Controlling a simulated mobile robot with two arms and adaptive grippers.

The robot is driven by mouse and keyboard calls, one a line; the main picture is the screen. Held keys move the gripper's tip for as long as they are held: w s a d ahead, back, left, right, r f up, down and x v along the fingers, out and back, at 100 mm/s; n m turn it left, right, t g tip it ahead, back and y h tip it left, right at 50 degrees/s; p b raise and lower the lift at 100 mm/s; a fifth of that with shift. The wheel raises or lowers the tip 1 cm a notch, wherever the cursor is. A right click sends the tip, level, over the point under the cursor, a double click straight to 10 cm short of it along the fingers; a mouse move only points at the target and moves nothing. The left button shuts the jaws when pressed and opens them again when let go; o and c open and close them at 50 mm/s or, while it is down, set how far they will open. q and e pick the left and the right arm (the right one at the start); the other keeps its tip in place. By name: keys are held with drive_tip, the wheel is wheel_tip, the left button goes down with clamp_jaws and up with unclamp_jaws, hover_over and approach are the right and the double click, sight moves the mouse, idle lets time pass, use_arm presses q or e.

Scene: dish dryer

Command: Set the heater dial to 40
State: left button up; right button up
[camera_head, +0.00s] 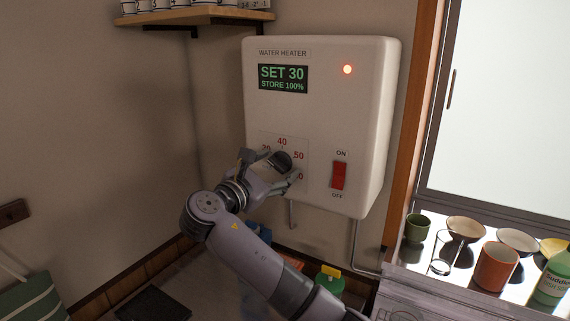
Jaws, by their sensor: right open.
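The white water heater (350,115) hangs on the wall. Its display (283,79) reads SET 30 and STORE 100%. The dark round heater dial (282,158) sits low on its front, partly hidden by my right gripper. Around it, red 40 shows at the top and 50 at the right; the marks at the left and lower right are partly covered. My right gripper (270,167) is open, its fingers spread to the left and lower right of the dial. Whether they touch it I cannot tell. My left gripper is not in view.
A wooden shelf (195,17) with mugs is at upper left. Cups, bowls and a green bottle (552,277) stand at right. Pipes run below the heater.

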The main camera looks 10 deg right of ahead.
drive_tip(key=shift+r, duration=0.1)
drive_tip(key=shift+s+a, duration=0.15)
drive_tip(key=shift+c, duration=0.4)
drive_tip(key=c, duration=1.1)
